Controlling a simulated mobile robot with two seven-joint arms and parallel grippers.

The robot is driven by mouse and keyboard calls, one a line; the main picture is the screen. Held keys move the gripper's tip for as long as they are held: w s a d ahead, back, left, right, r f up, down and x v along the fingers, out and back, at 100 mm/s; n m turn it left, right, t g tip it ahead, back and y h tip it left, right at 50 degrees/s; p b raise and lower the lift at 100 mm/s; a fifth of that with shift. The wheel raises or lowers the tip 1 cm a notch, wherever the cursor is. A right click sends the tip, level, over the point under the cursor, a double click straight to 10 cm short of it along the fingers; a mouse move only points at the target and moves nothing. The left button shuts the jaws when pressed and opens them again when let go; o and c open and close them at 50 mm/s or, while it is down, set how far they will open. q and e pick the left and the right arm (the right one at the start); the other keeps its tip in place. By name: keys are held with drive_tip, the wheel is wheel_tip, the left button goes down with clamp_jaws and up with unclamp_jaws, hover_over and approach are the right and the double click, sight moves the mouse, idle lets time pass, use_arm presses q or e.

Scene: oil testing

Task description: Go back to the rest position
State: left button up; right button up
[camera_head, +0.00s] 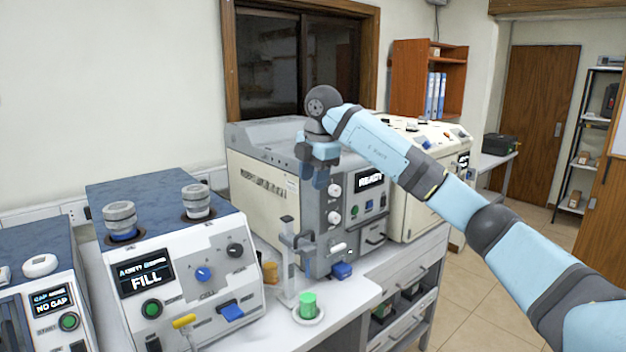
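My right arm reaches in from the lower right, across the front of the machine whose screen reads READY (300,140). My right gripper (314,172) hangs at the arm's far end, pointing down, in front of that machine's upper left front. Its blue fingers are small and partly overlap, so I cannot tell whether they are apart. No object shows clearly between them. My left gripper and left arm are not in view.
A machine reading FILL (172,262) stands left on the bench, and one reading NO GAP (38,290) at the far left. A green cylinder (308,304) stands on a round base (318,318) near the bench's front edge. Open floor (470,262) lies to the right.

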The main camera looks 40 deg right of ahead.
drive_tip(key=s+a+f+n+g+y+p, duration=0.15)
drive_tip(key=a+f+n+y, duration=0.5)
drive_tip(key=a+f, duration=0.75)
drive_tip(key=s+a+f+t+y+p, duration=0.1)
drive_tip(key=s+a+f+y, duration=0.1)
drive_tip(key=s+a+y, duration=0.5)
drive_tip(key=s+a+f+t+y+p, duration=0.15)
drive_tip(key=a+y, duration=0.35)
drive_tip(key=a, duration=0.5)
drive_tip(key=s+d+f+m+t+h+p, duration=0.2)
drive_tip(key=s+d+f+m+t+h, duration=0.1)
drive_tip(key=s+f+m+h, duration=0.5)
drive_tip(key=s+d+f+m+t+h+p, duration=0.2)
drive_tip(key=s+f+m+h, duration=0.5)
drive_tip(key=s+f+m, duration=0.7)
drive_tip(key=s+d+f+t, duration=0.1)
drive_tip(key=s+f+t, duration=0.1)
drive_tip(key=s+f, duration=0.1)
drive_tip(key=shift+d+f+t+h, duration=0.3)
drive_tip(key=shift+d+f+h, duration=0.1)
drive_tip(key=shift+f, duration=0.1)
